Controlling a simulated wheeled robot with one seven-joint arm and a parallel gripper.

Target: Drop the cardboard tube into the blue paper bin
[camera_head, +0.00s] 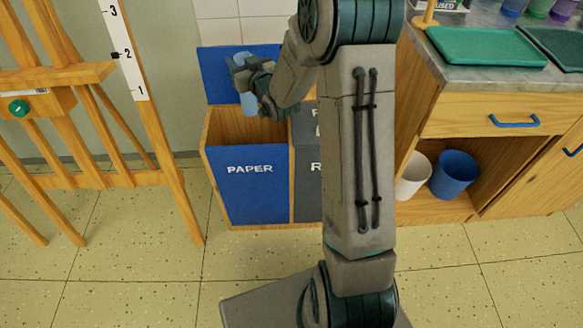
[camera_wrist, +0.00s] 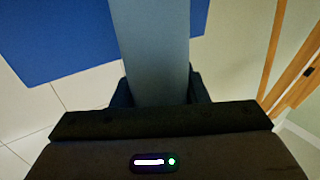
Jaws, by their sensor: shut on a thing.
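The blue paper bin (camera_head: 245,186) stands on the floor left of my arm in the head view, with "PAPER" on its front. Its top is open and a raised blue panel stands at its back; a blue surface also shows in the wrist view (camera_wrist: 60,35). My gripper (camera_head: 242,82) is above the bin's opening, shut on a light blue-grey tube (camera_head: 249,103). The tube's lower end points down toward the opening, and its upper end shows above the fingers. In the wrist view the tube (camera_wrist: 150,50) runs up between the fingers. The inside bottom of the bin is hidden.
A grey bin (camera_head: 305,175) adjoins the paper bin on the right, partly behind my arm. A wooden easel (camera_head: 75,180) stands close on the left. A wooden cabinet (camera_head: 470,115) with a green tray (camera_head: 485,46) on its counter is at the right. Open tiled floor lies in front.

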